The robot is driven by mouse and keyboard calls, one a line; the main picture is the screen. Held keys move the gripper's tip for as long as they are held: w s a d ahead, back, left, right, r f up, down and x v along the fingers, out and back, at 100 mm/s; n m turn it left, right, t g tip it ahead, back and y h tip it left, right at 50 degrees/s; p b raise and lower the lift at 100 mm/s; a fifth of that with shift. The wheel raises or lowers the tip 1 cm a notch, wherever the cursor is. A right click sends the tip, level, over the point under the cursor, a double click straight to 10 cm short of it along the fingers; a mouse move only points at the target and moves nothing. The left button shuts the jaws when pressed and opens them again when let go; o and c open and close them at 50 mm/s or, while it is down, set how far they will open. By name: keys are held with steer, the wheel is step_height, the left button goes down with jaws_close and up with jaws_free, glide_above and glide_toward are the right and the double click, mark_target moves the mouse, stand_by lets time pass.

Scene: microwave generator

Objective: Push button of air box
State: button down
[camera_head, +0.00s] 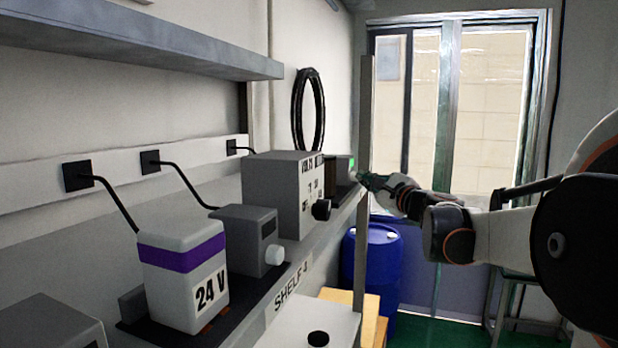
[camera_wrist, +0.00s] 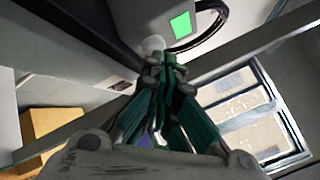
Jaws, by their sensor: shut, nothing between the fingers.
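A grey box with a lit green screen (camera_wrist: 181,25) stands at the far end of the shelf; no label shows that it is the air box. In the head view its green screen (camera_head: 352,163) is small and seen edge-on. A round white button (camera_wrist: 153,43) sits beside the screen in the wrist view. My gripper (camera_wrist: 162,62) is shut and empty, its green fingers together, with the tips right at the button. I cannot tell whether they touch it. In the head view my gripper (camera_head: 366,181) is at the front of this box, and the button is hidden.
Nearer on the shelf stand a box with a black knob (camera_head: 290,190), a grey box with a white knob (camera_head: 243,238) and a 24 V unit (camera_head: 183,280). A shelf post (camera_head: 362,255) and a blue barrel (camera_head: 379,262) are below my gripper.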

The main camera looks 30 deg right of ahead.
steer(key=shift+w+a, duration=0.15)
stand_by(0.4)
steer(key=shift+s+d, duration=0.6)
steer(key=shift+s, duration=0.15)
steer(key=s+d, duration=0.4)
steer(key=shift+s, duration=0.25)
